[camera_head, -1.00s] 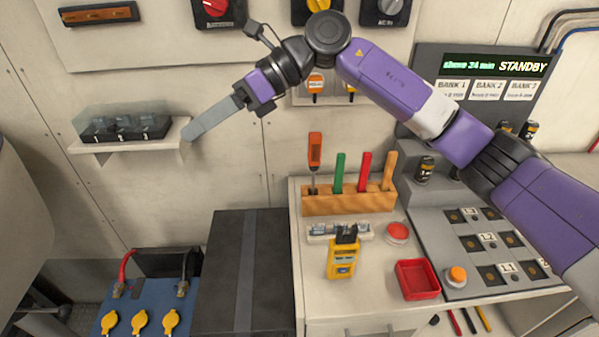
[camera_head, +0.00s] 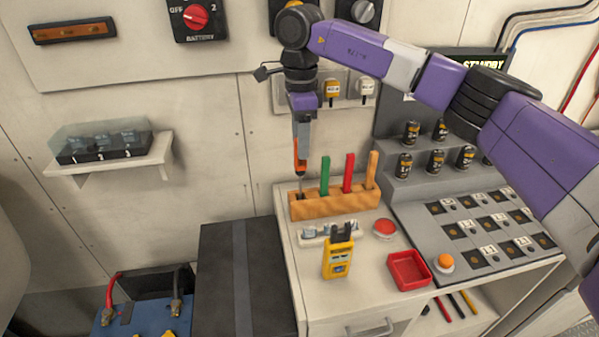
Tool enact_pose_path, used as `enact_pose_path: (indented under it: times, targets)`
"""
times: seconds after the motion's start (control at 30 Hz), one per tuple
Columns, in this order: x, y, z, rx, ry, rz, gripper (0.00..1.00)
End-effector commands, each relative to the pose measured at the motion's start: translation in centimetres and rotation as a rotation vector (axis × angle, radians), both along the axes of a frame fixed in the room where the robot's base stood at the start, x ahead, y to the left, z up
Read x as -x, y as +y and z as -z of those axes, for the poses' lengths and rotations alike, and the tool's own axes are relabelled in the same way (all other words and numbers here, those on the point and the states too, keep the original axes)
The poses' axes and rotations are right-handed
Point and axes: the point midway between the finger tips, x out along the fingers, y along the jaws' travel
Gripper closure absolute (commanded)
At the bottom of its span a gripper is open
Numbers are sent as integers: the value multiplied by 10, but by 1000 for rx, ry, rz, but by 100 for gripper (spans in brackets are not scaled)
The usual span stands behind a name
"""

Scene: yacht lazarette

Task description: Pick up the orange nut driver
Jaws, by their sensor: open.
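The orange nut driver (camera_head: 299,165) stands upright in the leftmost place of a wooden tool block (camera_head: 335,204) on the white counter. Its dark shaft goes down into the block. My gripper (camera_head: 301,145) points straight down over the driver, with its jaws open. The finger that shows hides the upper part of the orange handle. I cannot tell whether the jaws touch the handle.
Green (camera_head: 325,174), red (camera_head: 348,172) and orange-tan (camera_head: 371,169) handles stand to the right in the block. A yellow meter (camera_head: 338,259), a red button (camera_head: 384,229) and a red tray (camera_head: 408,270) lie in front. A shelf with black cylinders (camera_head: 436,161) stands right.

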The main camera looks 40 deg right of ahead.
Motion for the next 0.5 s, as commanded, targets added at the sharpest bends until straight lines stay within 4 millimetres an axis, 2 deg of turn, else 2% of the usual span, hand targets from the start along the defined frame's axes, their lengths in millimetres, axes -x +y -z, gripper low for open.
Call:
enact_pose_path:
  times: [0.3,0.5]
  targets:
    - [0,0,41,-4,0,0,50]
    - [0,0,52,-1,-2,0,50]
